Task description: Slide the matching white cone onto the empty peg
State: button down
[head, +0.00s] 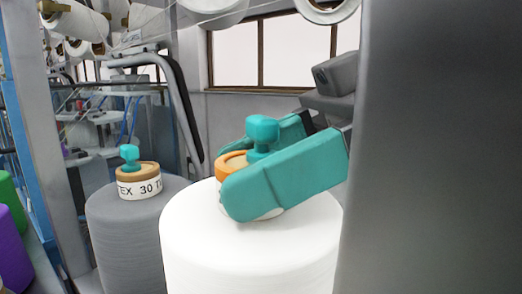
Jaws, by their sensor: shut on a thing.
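A white cone (240,255) stands at the lower middle of the head view, with its lower part cut off by the frame. At its top is an orange-rimmed collar (229,164) with a teal knob (263,131) above it. My gripper (250,180) has teal fingers, shut around the collar at the top of the white cone. The near finger hides much of the collar and any label on it. I cannot tell whether the cone is lifted or resting on something. No empty peg can be made out.
A grey cone (130,230) with a brown-rimmed label collar (138,180) and teal knob stands close to the left of the white cone. Green (10,205) and purple (14,255) cones are at the far left edge. A dark curved frame (180,95) stands behind.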

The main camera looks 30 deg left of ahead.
aim_at(263, 217)
jog(key=shift+f+b, duration=1.05)
jog(key=shift+f, duration=0.9)
jog(key=shift+c, duration=1.6)
grip_release()
jog(key=shift+f, duration=0.15)
jog(key=b+v, duration=0.1)
jog(key=v, duration=1)
